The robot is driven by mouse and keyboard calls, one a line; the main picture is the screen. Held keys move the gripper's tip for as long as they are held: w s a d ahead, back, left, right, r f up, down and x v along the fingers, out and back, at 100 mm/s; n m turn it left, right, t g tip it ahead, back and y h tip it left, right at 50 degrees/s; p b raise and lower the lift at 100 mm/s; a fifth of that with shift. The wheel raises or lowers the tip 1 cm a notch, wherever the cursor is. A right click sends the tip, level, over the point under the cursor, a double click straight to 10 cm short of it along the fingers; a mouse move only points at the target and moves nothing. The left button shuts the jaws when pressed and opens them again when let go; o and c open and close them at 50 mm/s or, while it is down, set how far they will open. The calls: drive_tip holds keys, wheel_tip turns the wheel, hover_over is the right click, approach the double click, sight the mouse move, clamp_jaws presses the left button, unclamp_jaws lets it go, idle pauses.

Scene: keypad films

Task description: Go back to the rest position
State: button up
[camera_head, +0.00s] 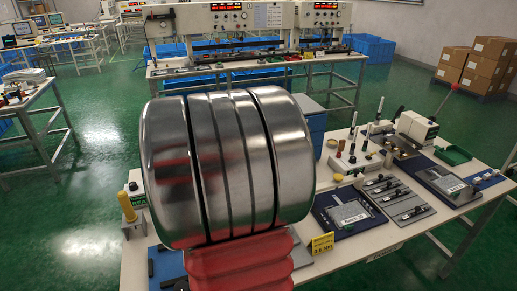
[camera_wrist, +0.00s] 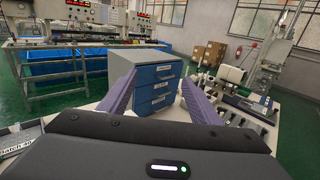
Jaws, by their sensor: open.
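My gripper (camera_wrist: 158,95) shows in the wrist view as two purple fingers spread wide apart, with nothing between them. Behind the gap stands a blue-fronted drawer cabinet (camera_wrist: 160,88) with a grey side and white labels. The fingers do not appear to touch it. In the head view my own large metal arm link and red sleeve fill the middle, and the gripper itself is hidden. Part of the blue cabinet (camera_head: 316,131) shows to the right of my arm.
The near workbench (camera_head: 395,236) holds dark fixtures (camera_head: 347,212), a green tray (camera_head: 453,155) and a yellow sign (camera_head: 322,244). A yellow-handled tool (camera_head: 127,207) stands left of my arm. Test benches (camera_head: 250,68) stand behind. Cardboard boxes (camera_head: 484,64) are at right. Green floor (camera_head: 105,130) is open at left.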

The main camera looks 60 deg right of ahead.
idle(0.5)
drive_tip(key=shift+s+f+m, duration=0.1)
drive_tip(key=shift+f+m, duration=0.05)
drive_tip(key=shift+m, duration=0.15)
drive_tip(key=s+a+f+m+g+y, duration=0.65)
drive_tip(key=s+a+f+m, duration=0.2)
drive_tip(key=m, duration=0.35)
drive_tip(key=w+a+f+m+t+y, duration=0.1)
drive_tip(key=w+a+m+t+y, duration=0.35)
drive_tip(key=a, duration=0.85)
drive_tip(key=w+a+m+t+y, duration=0.3)
drive_tip(key=w+a, duration=0.3)
drive_tip(key=a, duration=0.6)
drive_tip(key=w+a+r+n+t+y, duration=0.1)
drive_tip(key=a+r+t+y, duration=0.1)
drive_tip(key=a, duration=0.6)
drive_tip(key=w+a+r+n+t+y, duration=0.1)
drive_tip(key=a+r, duration=0.3)
drive_tip(key=a, duration=0.5)
drive_tip(key=shift+w+r+t+y, duration=0.4)
drive_tip(key=shift+w+t+y, duration=0.1)
drive_tip(key=shift+t, duration=0.1)
